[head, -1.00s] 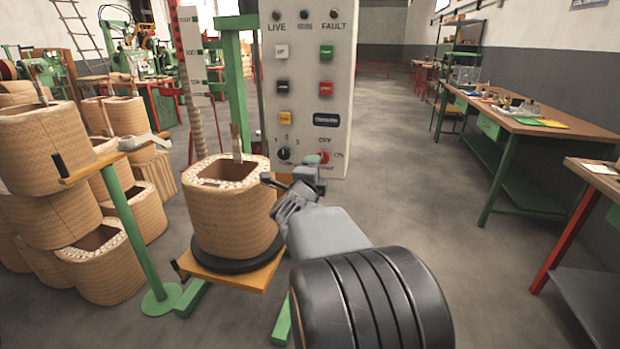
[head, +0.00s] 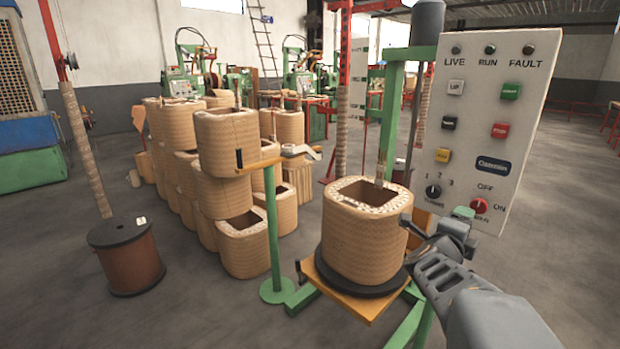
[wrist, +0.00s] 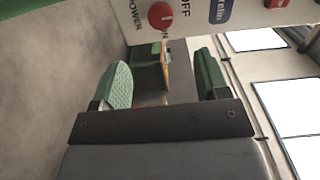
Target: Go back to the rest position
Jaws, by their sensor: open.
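My gripper (head: 434,222) is in front of the lower edge of the grey control panel (head: 487,120), below and left of its red power knob (head: 479,205). In the wrist view, the two green-padded fingers of my gripper (wrist: 160,80) stand apart with nothing held between them. The red knob (wrist: 161,15) shows beyond the fingertips, at the top of that view. In the head view, a wound coil (head: 364,235) stands just left of my gripper on a black disc. I cannot tell which way the knob points.
A wooden platform (head: 352,303) carries the disc and coil. A green stand (head: 272,225) and stacked coils (head: 228,150) are to the left, with a brown wire spool (head: 130,262) farther left. Bare floor lies between the spool and the stacks.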

